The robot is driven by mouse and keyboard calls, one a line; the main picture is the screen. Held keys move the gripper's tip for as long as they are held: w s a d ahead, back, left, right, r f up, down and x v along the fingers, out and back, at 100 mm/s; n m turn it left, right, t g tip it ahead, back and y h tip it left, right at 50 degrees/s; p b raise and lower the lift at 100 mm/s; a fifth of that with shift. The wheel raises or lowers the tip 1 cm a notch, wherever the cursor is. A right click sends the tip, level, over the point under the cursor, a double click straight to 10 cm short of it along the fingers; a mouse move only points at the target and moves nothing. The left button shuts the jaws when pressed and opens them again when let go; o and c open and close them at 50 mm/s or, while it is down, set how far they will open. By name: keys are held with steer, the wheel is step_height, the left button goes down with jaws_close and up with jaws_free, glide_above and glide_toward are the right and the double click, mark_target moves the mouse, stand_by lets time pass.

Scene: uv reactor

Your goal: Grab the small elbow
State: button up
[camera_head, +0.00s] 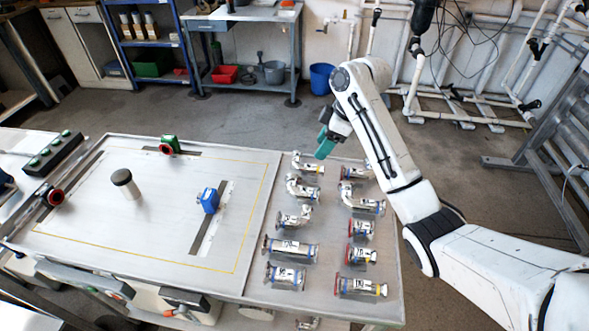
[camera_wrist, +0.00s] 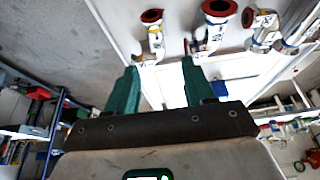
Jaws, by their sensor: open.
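Several pipe pieces lie in two columns on the right part of the worktable. I cannot tell which is the small elbow. My gripper (camera_head: 325,145) hangs above the table's back edge, close to the back-left elbow and apart from it. In the wrist view its green fingers (camera_wrist: 158,75) are spread with nothing between them. Pipe pieces (camera_wrist: 152,38) show past the fingertips.
Straight flanged pipes (camera_head: 290,247) fill the near rows of the table (camera_head: 230,160). Open floor lies behind the table. A metal rack (camera_head: 560,150) stands at right.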

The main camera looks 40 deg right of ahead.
mark_target(306, 166)
steer(key=shift+w+f, duration=0.2)
steer(key=shift+f, duration=0.15)
steer(key=x, duration=0.4)
steer(key=shift+w+f, duration=0.1)
steer(key=shift+w, duration=0.05)
steer(key=shift+p+x, duration=0.45)
steer(key=shift+x, duration=2.6)
steer(key=shift+a, duration=0.1)
jaws_close()
